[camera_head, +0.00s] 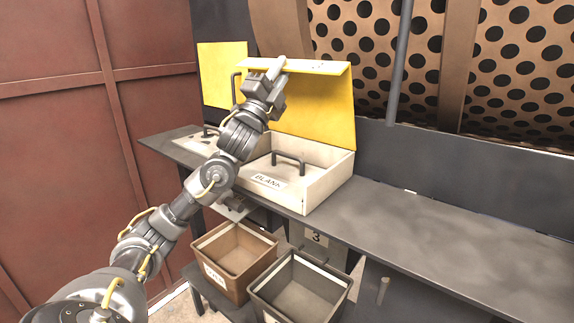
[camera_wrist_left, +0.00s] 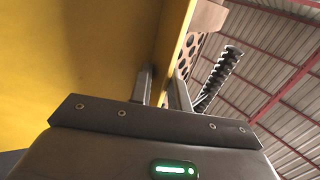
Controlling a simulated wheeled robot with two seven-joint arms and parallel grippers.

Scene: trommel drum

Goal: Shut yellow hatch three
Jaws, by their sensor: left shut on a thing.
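The large yellow hatch (camera_head: 325,112) is open and stands raised behind a white box, with a lip (camera_head: 318,68) along its top edge. A plate with a 3 (camera_head: 316,238) shows under the counter below it. My left gripper (camera_head: 278,68) is at the left part of the hatch's top lip. In the left wrist view, its two fingers (camera_wrist_left: 164,90) are on either side of the lip's edge, with the yellow panel (camera_wrist_left: 80,60) filling the left. My arm hides part of the hatch's left side. My right gripper is not in view.
The white box (camera_head: 325,185) holds a panel with a dark handle and a BLANK label. Another yellow hatch (camera_head: 212,75) stands open at left. Brown (camera_head: 212,241) and grey (camera_head: 262,300) bins stand below the counter (camera_head: 430,235), which is clear at right. A perforated drum is behind.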

